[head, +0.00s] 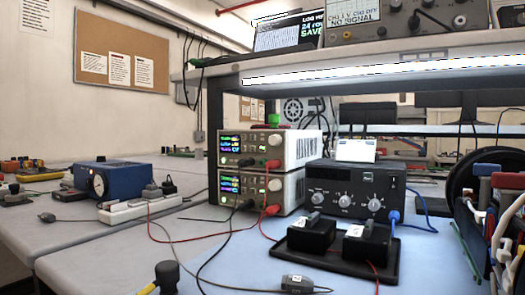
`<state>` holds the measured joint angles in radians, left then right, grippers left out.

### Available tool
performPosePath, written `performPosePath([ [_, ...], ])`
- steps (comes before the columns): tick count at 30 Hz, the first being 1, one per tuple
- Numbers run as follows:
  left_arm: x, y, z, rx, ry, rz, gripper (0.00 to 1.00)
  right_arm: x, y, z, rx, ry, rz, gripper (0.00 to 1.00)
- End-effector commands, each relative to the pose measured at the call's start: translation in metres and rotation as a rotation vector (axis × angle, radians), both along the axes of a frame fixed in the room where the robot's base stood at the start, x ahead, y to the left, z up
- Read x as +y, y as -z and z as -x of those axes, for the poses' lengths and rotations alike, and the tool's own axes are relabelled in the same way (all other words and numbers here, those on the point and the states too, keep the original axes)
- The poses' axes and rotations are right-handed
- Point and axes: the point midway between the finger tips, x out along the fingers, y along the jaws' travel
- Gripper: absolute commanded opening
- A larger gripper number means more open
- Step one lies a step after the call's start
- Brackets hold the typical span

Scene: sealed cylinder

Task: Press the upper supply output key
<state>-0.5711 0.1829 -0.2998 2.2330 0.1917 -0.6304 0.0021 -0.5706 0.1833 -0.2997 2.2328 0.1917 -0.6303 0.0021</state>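Two white bench power supplies are stacked on the bench in the head view. The upper supply (292,147) faces left-front, with a lit multicolour display (230,143), knobs and small keys on its dark panel. The lower supply (289,192) sits directly beneath it with a similar lit display (229,184). Red and black leads are plugged into the right part of both fronts. The output key is too small to tell apart from the other panel controls. Neither of my grippers shows in this view.
A dark control box (355,187) stands right of the supplies, behind a black tray (385,270) with two black blocks. Leads cross the bench in front. A power strip (140,207) and blue gauge box (113,178) lie left. A shelf (400,65) overhangs behind.

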Motion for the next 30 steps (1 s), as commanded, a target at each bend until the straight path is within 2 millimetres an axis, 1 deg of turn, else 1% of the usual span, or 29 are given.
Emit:
performPosePath([
  [9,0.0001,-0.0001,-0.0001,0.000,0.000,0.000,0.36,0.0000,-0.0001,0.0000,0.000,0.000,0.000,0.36],
  [11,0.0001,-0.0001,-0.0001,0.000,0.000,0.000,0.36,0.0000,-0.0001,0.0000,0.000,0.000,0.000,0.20],
  [12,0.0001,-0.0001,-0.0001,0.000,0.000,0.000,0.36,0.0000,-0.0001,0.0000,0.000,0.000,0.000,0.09],
  [13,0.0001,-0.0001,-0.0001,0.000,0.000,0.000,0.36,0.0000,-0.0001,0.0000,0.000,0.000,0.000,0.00],
  [30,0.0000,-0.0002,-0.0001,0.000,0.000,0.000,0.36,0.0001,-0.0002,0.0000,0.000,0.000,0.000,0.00],
])
